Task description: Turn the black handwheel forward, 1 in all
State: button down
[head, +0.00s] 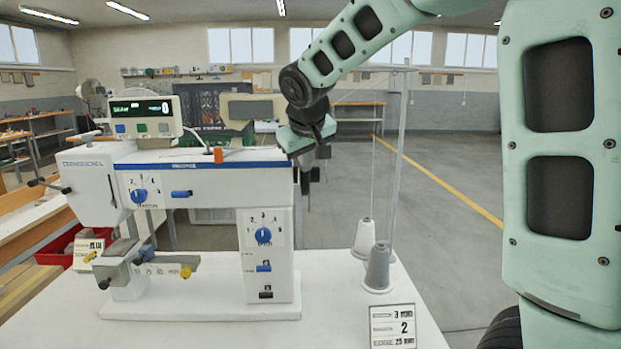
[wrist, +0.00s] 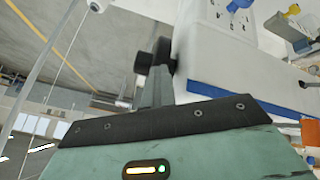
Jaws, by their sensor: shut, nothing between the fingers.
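In the head view only small dark parts of the handwheel (head: 314,174) show below my wrist. My gripper (wrist: 156,86) is shut and empty, with its grey fingers pointing at the handwheel. The fingertips overlap the wheel and knob in the wrist view; I cannot tell whether they touch. In the head view the gripper (head: 307,180) is at the machine's right end.
A display panel (head: 146,114) stands on top of the machine. Two thread cones (head: 379,270) and a thin thread stand (head: 399,150) are right of the machine. A card (head: 393,325) is at the table's front. A red bin (head: 65,245) is at left. Open floor lies beyond the table.

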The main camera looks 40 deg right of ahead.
jog(key=shift+s+d+f, duration=0.1)
jog(key=shift+d+f, duration=0.1)
jog(key=shift+f, duration=0.35)
jog(key=shift+s+a+f+b, duration=0.1)
jog(key=shift+s+f+b, duration=0.05)
jog(key=shift+b, duration=0.2)
jog(key=shift+s+f+b, duration=0.1)
jog(key=shift+f+b, duration=0.2)
jog(key=shift+b, duration=0.15)
jog(key=shift+a, duration=0.1)
jog(key=shift+r, duration=0.1)
jog(key=shift+f+b, duration=0.35)
jog(key=shift+b, duration=0.05)
